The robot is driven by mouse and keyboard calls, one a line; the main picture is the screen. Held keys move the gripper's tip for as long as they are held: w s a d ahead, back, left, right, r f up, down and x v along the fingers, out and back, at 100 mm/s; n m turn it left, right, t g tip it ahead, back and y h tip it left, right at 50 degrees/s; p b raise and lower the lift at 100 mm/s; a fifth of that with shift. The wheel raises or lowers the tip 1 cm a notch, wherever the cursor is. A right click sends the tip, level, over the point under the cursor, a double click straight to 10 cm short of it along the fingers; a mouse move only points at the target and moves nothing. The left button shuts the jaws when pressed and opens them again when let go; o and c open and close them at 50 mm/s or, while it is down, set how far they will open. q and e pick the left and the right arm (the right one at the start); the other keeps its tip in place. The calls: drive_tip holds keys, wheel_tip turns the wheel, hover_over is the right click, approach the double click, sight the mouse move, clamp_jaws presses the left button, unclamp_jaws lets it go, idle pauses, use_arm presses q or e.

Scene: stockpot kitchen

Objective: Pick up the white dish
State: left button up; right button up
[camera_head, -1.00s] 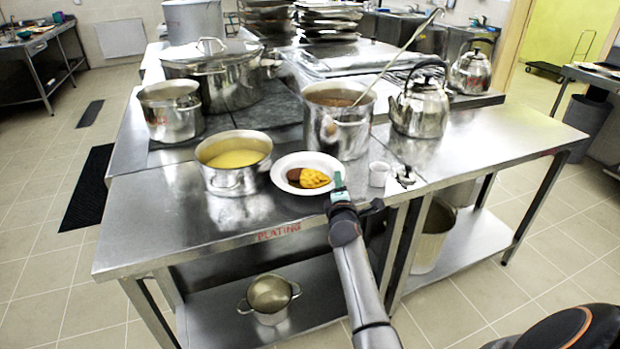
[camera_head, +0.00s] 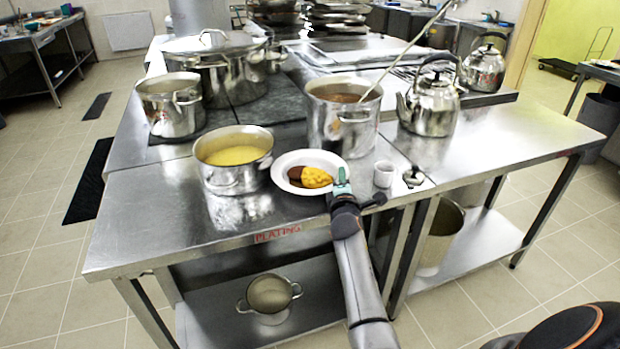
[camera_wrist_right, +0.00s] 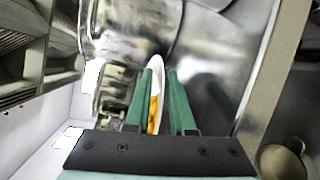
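The white dish (camera_head: 313,157) is a round plate lying flat on the steel table, with yellow and brown food on it. My right gripper (camera_head: 342,182) is at the dish's right edge. In the right wrist view, the two green fingers of the right gripper (camera_wrist_right: 160,80) stand apart. The dish's rim (camera_wrist_right: 157,72) shows edge-on in the gap between them, partly covered by one finger. I cannot tell whether either finger touches it. My left gripper is in neither view.
A pot of yellow soup (camera_head: 233,172) stands close left of the dish. A tall stockpot (camera_head: 338,128) with a ladle is behind it. A small white cup (camera_head: 383,175) is to the right, near a kettle (camera_head: 430,112). The table's front-left top is clear.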

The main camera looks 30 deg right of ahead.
clamp_jaws()
idle(0.9)
drive_tip(key=shift+r, duration=0.15)
